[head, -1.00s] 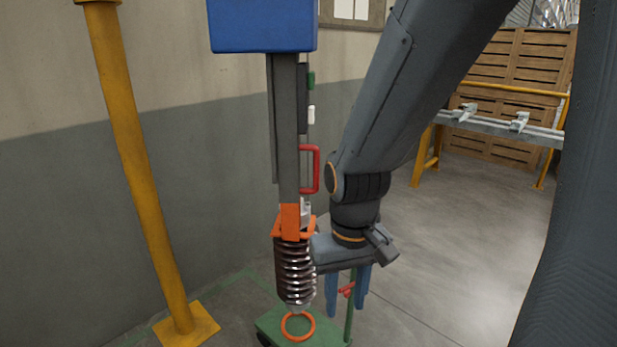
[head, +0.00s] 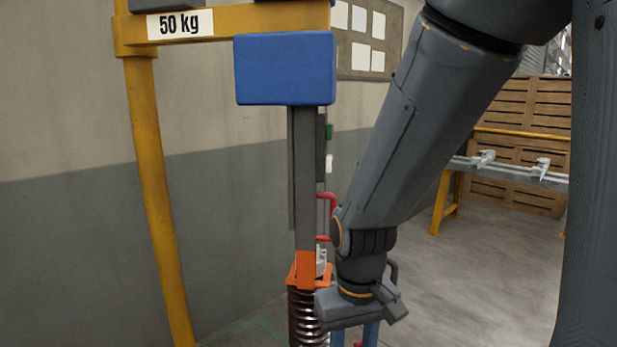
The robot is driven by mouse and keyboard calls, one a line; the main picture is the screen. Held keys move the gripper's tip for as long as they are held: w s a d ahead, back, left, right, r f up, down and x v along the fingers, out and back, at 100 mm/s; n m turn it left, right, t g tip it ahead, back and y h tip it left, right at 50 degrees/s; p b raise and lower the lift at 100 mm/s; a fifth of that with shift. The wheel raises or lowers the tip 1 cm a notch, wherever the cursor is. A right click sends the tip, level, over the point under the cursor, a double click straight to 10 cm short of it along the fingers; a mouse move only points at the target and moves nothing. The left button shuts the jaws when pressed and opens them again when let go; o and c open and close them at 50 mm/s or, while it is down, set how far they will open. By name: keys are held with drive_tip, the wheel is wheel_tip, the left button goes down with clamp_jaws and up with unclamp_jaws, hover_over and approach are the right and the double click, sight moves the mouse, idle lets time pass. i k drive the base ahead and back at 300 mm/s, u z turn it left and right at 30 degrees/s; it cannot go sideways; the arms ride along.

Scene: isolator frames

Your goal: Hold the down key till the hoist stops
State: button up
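The hoist has a blue box (head: 285,68) at the top, hung under a yellow beam, with a grey column (head: 304,180) below it. A small green piece (head: 329,131) and a white piece (head: 329,163) sit on its right side. A red handle (head: 328,238) is lower down, partly behind my arm. Below are an orange collar (head: 307,270) and a dark, ribbed coil (head: 302,318). No down key can be made out. My gripper (head: 355,340) is right of the coil, its blue fingers apart and cut off by the bottom edge. A bit of red shows between them.
A yellow post (head: 152,190) and beam (head: 225,22) with a "50 kg" sign stand at left. A board (head: 368,38) hangs on the wall behind. A bench (head: 500,170) and wooden crates (head: 515,110) are at right. The floor between is clear.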

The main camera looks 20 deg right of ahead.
sight(329, 158)
drive_tip(key=u, duration=0.35)
drive_tip(key=k, duration=0.55)
drive_tip(key=z, duration=0.5)
drive_tip(key=i, duration=0.45)
drive_tip(key=z, duration=0.5)
drive_tip(key=k, duration=0.65)
drive_tip(key=z, duration=0.7)
drive_tip(key=i, duration=1.15)
drive_tip(key=u, duration=0.85)
drive_tip(key=i, duration=0.3)
drive_tip(key=u, duration=0.3)
